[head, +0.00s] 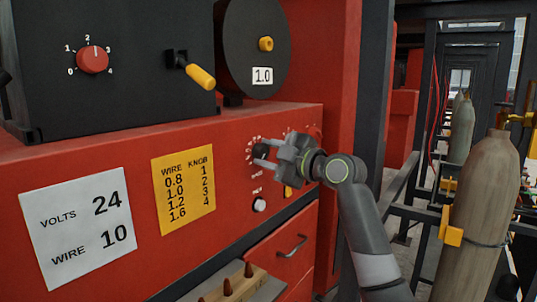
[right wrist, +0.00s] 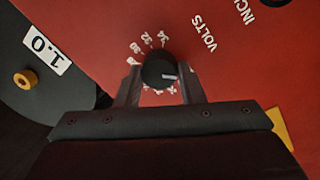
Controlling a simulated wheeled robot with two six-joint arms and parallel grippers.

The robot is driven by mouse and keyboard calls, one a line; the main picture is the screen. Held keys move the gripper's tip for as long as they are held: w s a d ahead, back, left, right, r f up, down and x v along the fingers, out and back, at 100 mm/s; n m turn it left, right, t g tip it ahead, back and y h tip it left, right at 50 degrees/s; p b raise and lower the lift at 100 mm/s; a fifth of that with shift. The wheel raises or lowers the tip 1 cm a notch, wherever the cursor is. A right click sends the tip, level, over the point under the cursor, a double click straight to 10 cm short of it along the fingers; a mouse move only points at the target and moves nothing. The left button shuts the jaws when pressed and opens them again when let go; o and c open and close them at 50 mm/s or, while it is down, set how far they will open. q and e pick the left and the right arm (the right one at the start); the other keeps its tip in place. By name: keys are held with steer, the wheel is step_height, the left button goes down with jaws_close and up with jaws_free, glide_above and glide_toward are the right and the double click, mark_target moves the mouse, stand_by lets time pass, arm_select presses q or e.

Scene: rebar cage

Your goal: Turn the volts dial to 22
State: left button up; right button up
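The volts dial (head: 261,151) is a black knob on the red panel. In the right wrist view, narrow gaps seem to show between the knob and the fingers (right wrist: 160,80). My left gripper is not in view.
A white card (head: 80,228) reads VOLTS 24, WIRE 10. A yellow card (head: 184,190) lists wire sizes and knob numbers. A red knob (head: 93,59) with a 0 to 4 scale sits on the black box. A gas cylinder (head: 484,195) stands at right.

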steer(key=shift+c, duration=0.9)
steer(key=shift+m, duration=0.3)
steer(key=m+p, duration=0.1)
steer(key=m, duration=0.2)
steer(key=shift+r+m, duration=0.15)
steer(key=shift+m, duration=0.15)
steer(key=m+g+p, duration=0.1)
steer(key=m, duration=0.3)
steer(key=shift+w+p, duration=0.1)
steer(key=shift+p, duration=0.25)
steer(key=m+p, duration=0.2)
steer(key=m, duration=0.3)
steer(key=shift+d+r+g+p, duration=0.1)
steer(key=shift+g+p, duration=0.2)
steer(key=shift+w+m+g+p, duration=0.1)
steer(key=shift+m+g+p, duration=0.2)
steer(key=shift+m+p, duration=0.95)
steer(key=shift+m+b, duration=0.35)
steer(key=shift+m, duration=0.2)
